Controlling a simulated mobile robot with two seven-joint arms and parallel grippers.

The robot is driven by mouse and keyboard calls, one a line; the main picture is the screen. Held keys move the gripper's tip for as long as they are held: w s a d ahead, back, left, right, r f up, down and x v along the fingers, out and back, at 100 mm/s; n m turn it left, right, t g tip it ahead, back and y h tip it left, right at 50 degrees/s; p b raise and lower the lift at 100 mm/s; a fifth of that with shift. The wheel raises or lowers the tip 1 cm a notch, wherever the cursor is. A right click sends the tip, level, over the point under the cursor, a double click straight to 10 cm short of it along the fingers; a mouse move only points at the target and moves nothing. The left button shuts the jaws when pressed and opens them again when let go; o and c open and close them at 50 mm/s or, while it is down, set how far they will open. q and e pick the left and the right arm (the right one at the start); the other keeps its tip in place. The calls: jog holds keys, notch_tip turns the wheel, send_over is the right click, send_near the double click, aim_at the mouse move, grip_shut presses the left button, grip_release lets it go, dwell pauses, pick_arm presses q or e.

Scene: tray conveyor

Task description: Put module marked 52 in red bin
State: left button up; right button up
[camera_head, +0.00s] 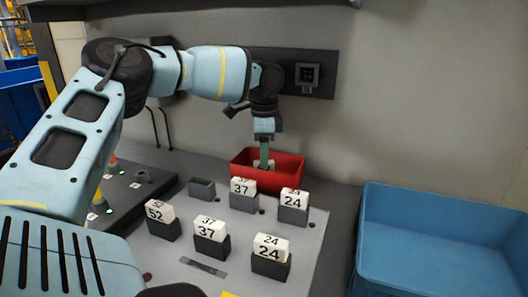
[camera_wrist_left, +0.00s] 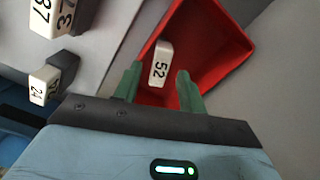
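A white module marked 52 (camera_wrist_left: 160,65) lies in the red bin (camera_wrist_left: 214,38), seen in the left wrist view. In the head view, a bit of white shows inside the red bin (camera_head: 283,181), partly hidden by the fingers. My left gripper (camera_head: 264,158) reaches down into the bin. Its green fingers (camera_wrist_left: 159,72) are open, with gaps on both sides of the module. Another module marked 52 (camera_head: 158,211) stands in a dark holder at the left of the grey board. My right gripper is not in view.
Modules marked 37 (camera_head: 211,228) and 24 (camera_head: 271,247) stand in dark holders, as do another 37 (camera_head: 243,186) and 24 (camera_head: 294,195). One holder (camera_head: 201,187) is empty. A large blue bin (camera_head: 440,213) is at right; a wall rises behind the red bin.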

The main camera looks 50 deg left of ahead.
pick_arm(q)
notch_tip(320, 180, up, 13)
jog(key=shift+p, duration=0.45)
dwell(0.3)
